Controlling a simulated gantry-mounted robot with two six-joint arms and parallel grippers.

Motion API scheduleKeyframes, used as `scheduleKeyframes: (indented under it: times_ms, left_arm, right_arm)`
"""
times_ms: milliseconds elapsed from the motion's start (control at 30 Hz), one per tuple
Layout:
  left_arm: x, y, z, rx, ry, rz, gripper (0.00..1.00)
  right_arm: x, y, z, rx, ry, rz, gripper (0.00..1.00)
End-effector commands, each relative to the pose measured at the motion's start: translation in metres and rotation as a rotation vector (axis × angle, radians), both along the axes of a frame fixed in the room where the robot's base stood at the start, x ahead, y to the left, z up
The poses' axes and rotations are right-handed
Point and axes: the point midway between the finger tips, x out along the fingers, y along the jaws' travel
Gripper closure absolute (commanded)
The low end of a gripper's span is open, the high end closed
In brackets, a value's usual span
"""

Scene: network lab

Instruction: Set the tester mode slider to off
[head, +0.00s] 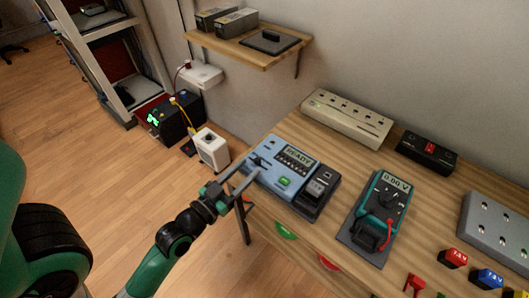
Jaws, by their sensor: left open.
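The blue tester (270,177) lies at the left end of the wooden bench, with a display reading READY (298,158), a row of small dark indicators and a green button (284,182). A small dark control (257,160) sits on its left part and may be the mode slider; it is too small to read its setting. My left gripper (246,180) is open at the tester's left edge, its fingers close to that control. I cannot tell whether they touch it. My right gripper is not in view.
A teal multimeter (377,206) reading 0.00 V lies right of the tester on the wooden bench (330,222). A beige box (347,118) and a black box (427,152) stand behind. Red and blue blocks (487,279) lie at front right. A wall shelf (245,50) hangs above.

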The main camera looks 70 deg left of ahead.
Motion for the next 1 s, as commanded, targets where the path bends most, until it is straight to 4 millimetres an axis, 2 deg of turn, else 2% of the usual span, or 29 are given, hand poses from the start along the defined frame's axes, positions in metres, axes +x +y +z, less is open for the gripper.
scheduleKeyframes:
  times_ms: [200, 333, 500, 733, 767, 1000]
  left_arm:
    - [0.042, 0.023, -0.002, 0.003, -0.005, -0.001, 0.51]
    - [0.060, 0.032, -0.002, 0.002, -0.004, -0.001, 0.51]
    - [0.071, 0.038, 0.000, 0.001, -0.002, -0.001, 0.51]
    - [0.071, 0.038, 0.000, 0.000, 0.000, -0.001, 0.51]
    - [0.071, 0.038, 0.000, 0.000, 0.000, -0.001, 0.53]
    - [0.071, 0.038, 0.000, 0.000, 0.000, -0.001, 0.96]
  right_arm:
    - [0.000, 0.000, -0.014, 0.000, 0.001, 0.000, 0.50]
    - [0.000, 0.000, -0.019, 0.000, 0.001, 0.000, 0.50]
    - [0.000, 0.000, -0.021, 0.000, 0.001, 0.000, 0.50]
    - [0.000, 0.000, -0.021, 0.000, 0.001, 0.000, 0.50]
    - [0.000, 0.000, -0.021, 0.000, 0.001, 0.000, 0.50]
    - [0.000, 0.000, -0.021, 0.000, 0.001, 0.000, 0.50]
